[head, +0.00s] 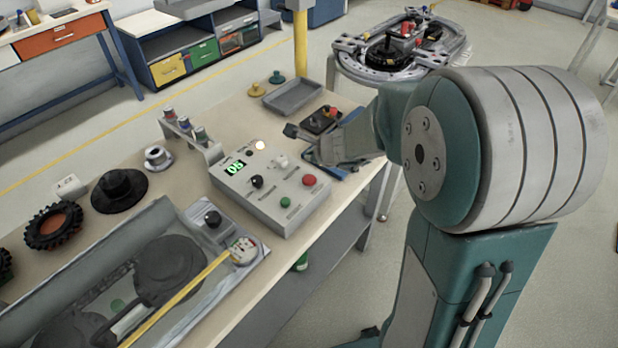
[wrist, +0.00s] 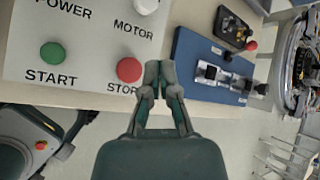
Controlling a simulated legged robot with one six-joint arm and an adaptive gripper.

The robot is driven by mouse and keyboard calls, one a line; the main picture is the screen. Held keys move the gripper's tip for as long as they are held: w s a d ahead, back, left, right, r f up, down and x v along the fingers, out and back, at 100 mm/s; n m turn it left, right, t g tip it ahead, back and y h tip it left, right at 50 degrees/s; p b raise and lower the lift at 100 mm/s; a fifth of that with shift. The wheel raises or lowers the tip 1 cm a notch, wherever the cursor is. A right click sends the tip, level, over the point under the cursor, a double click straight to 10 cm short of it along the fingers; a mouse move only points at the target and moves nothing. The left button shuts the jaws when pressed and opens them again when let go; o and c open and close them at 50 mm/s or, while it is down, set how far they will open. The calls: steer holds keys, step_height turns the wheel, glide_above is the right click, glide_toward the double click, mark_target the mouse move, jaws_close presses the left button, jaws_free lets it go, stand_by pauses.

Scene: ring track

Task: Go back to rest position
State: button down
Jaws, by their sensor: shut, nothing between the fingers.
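My gripper (wrist: 159,75) is shut and empty in the wrist view. Its fingertips appear near the red STOP button (wrist: 130,69) of the grey control box (wrist: 70,80); I cannot tell whether they touch anything. In the head view the control box (head: 270,185) stands on the workbench with a green display, a green button and a red button (head: 309,180). My arm reaches in from the right, and my gripper (head: 302,140) is just beyond the box's right side. The fingertips are small and partly hidden there.
A blue plate with metal parts (wrist: 215,68) lies right of the box. A ring track (head: 400,50) stands behind the bench. A grey tray (head: 293,96), black disc (head: 119,190) and orange-black wheel (head: 54,226) occupy the bench. The floor (head: 90,120) behind the bench is open.

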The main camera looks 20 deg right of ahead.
steer(key=shift+s+a+r, duration=0.15)
steer(key=shift+a+r, duration=0.05)
steer(key=shift+r, duration=0.1)
steer(key=s+a+r+n+g+y, duration=0.1)
steer(key=s+a+r+n, duration=0.2)
steer(key=s+r+n, duration=0.25)
steer(key=s+a+r+n+y, duration=0.1)
steer(key=s+a+r+n, duration=0.3)
steer(key=n, duration=0.3)
steer(key=s+d+r+n+g+h, duration=0.1)
steer(key=s+d+n+h, duration=0.1)
steer(key=s+n, duration=0.3)
steer(key=s+d+n+g+h, duration=0.1)
steer(key=s+d+n, duration=0.4)
steer(key=s, duration=0.7)
steer(key=shift+s+r+n+h, duration=0.2)
steer(key=shift+r+n+h, duration=0.25)
steer(key=shift+h, duration=0.45)
